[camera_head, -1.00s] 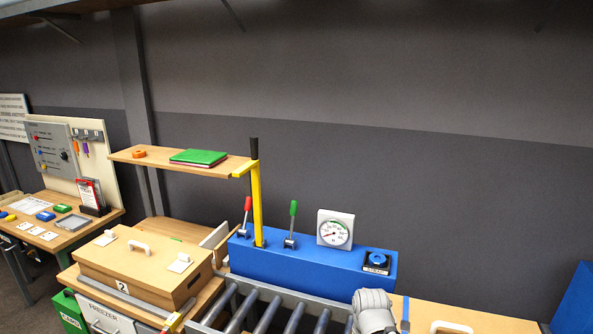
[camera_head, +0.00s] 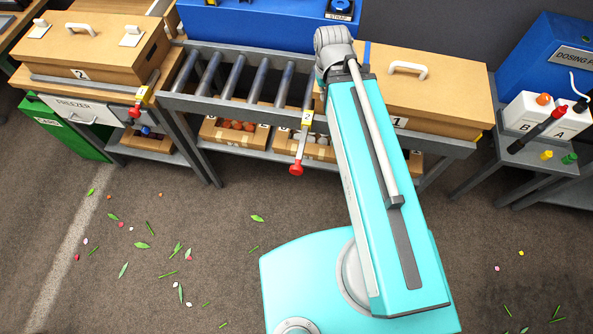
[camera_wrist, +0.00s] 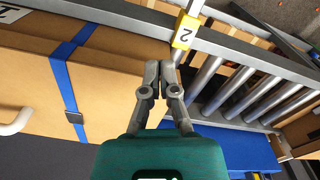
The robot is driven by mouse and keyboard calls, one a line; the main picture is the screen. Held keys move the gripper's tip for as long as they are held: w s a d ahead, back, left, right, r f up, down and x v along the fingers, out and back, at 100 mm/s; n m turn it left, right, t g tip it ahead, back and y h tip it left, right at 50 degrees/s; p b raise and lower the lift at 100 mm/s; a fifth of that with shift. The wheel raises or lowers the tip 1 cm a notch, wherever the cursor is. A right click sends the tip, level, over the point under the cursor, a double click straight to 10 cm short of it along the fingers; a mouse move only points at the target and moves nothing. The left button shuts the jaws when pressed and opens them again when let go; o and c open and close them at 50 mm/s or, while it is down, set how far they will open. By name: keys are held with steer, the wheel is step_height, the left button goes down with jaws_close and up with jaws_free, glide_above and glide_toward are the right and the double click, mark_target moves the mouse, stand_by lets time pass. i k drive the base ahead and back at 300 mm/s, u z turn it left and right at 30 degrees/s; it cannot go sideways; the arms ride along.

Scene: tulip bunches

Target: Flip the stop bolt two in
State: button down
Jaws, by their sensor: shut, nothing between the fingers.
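Stop bolt two has a yellow plate marked 2 (camera_head: 306,117) on the front rail of the roller conveyor. Its grey rod (camera_head: 301,142) sticks out forward and down to a red knob (camera_head: 297,168). The yellow plate also shows at the top of the wrist view (camera_wrist: 186,31), where the red knob is out of frame. My gripper (camera_wrist: 160,66) is shut and empty, just short of the plate, over the conveyor's edge beside box 1. I cannot tell whether the tips touch anything. In the head view my wrist hides the fingers.
Box 1 (camera_head: 452,84) with a blue strap (camera_wrist: 62,50) stands right of the conveyor rollers (camera_head: 233,77); box 2 (camera_head: 90,45) stands left. Another bolt with a red knob (camera_head: 134,112) is at the left. Blue housing (camera_head: 262,22) lies behind the rollers.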

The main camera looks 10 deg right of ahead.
mark_target(295, 169)
steer(key=z, duration=0.7)
steer(key=k, duration=1.2)
steer(key=u, duration=0.6)
